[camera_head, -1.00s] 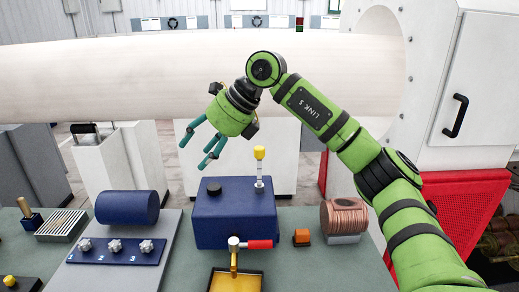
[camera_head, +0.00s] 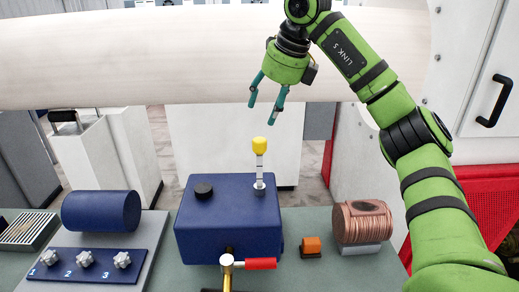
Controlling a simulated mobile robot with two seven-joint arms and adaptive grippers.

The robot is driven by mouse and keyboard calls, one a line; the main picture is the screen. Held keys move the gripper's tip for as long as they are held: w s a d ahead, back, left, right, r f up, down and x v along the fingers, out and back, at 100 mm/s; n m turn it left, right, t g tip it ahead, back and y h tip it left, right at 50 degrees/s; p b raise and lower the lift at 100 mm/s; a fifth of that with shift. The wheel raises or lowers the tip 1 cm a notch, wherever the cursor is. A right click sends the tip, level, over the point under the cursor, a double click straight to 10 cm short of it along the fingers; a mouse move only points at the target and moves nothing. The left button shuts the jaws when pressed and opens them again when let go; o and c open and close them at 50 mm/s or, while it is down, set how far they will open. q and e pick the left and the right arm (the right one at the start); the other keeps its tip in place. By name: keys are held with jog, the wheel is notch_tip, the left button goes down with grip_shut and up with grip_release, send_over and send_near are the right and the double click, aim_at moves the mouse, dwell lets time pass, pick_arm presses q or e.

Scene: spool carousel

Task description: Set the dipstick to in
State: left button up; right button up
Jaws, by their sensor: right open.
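The dipstick (camera_head: 260,161) has a yellow knob on top and stands upright, partly raised, out of a short grey collar on the blue tank (camera_head: 228,222). A length of its pale shaft shows between knob and collar. My right gripper (camera_head: 263,112) is open and empty, with its teal fingers pointing down. In the picture its fingertips are just above the yellow knob and do not touch it. How far apart they are in depth I cannot tell. My left gripper is not in view.
A black cap (camera_head: 203,190) sits on the tank's top left. A red-handled valve (camera_head: 245,263) is at its front. A copper coil (camera_head: 361,222) and an orange block (camera_head: 311,246) stand to the right. A blue cylinder (camera_head: 101,211) and numbered knobs (camera_head: 84,258) are left.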

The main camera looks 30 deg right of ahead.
aim_at(261, 140)
jog(key=x, duration=0.2)
jog(key=s+x, duration=0.1)
jog(key=x, duration=0.5)
jog(key=shift+s+a+f, duration=0.2)
jog(key=shift+f, duration=0.35)
jog(key=shift+w+a+f, duration=0.1)
jog(key=shift+a+f, duration=0.05)
jog(key=shift+f, duration=0.35)
jog(key=shift+c, duration=0.8)
jog(key=c, duration=0.7)
grip_shut()
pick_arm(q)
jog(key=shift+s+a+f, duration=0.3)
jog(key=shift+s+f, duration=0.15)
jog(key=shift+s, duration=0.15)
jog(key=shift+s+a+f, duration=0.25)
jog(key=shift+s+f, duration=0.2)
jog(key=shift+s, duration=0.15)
